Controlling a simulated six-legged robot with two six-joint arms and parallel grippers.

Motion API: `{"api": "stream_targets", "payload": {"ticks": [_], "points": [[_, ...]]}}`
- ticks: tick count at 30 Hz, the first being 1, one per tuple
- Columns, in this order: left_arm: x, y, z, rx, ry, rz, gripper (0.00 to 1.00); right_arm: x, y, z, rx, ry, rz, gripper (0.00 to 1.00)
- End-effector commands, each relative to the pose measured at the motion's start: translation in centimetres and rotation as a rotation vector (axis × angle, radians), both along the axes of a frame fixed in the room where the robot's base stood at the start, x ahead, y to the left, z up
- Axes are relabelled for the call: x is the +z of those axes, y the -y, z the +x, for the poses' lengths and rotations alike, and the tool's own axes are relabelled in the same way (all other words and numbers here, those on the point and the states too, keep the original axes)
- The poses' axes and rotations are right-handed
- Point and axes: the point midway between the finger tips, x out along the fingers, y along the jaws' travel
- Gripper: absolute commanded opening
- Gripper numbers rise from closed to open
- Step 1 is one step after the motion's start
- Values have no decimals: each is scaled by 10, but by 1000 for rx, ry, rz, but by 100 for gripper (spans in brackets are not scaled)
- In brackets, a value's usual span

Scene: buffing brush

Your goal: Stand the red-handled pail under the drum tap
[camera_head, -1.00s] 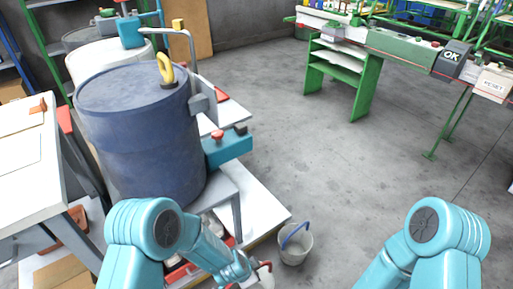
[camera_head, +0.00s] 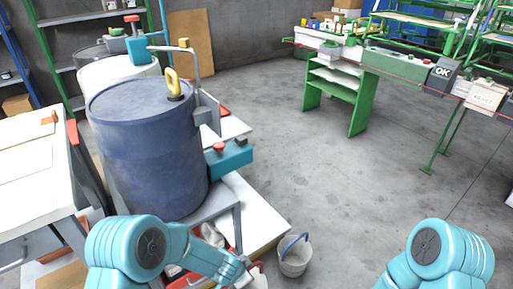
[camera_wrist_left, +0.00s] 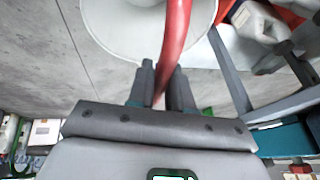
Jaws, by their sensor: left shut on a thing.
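The red-handled pail is white and partly hidden behind my left arm at the bottom of the head view, where its red handle (camera_head: 262,268) shows. In the left wrist view its handle (camera_wrist_left: 176,40) runs between my left gripper's fingers (camera_wrist_left: 162,85), which are shut on it. The pale pail body (camera_wrist_left: 115,35) lies beyond the fingers. The blue drum (camera_head: 150,150) stands on a grey stand, with a teal fitting with a red knob (camera_head: 229,158) at its right side, seemingly the tap. My right gripper is out of view; only its arm shows.
A pail with a blue handle (camera_head: 295,258) stands on the floor right of my left gripper. A white platform (camera_head: 255,205) lies below the drum stand (camera_head: 215,205). A white table is at the left. The grey floor on the right is open.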

Motion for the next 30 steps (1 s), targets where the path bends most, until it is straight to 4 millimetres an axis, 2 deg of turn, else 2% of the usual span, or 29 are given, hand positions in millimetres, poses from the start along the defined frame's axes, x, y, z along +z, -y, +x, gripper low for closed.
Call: {"api": "stream_targets", "payload": {"ticks": [8, 11, 15, 21, 25, 27, 30], "points": [[44, -34, 31, 188, 7, -3, 0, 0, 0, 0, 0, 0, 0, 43], [70, -54, 43, 295, 7, -3, 0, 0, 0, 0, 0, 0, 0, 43], [120, -96, 53, 517, 8, -4, 0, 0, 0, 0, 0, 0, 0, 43], [183, -140, 38, 811, 6, -4, 0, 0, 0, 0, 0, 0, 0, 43], [221, -153, 16, 962, 7, -6, 0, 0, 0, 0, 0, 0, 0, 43], [241, -154, 10, 971, 1, 0, 0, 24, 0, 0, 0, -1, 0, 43], [260, -154, 4, 970, 1, 2, 0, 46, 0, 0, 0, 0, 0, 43]]}}
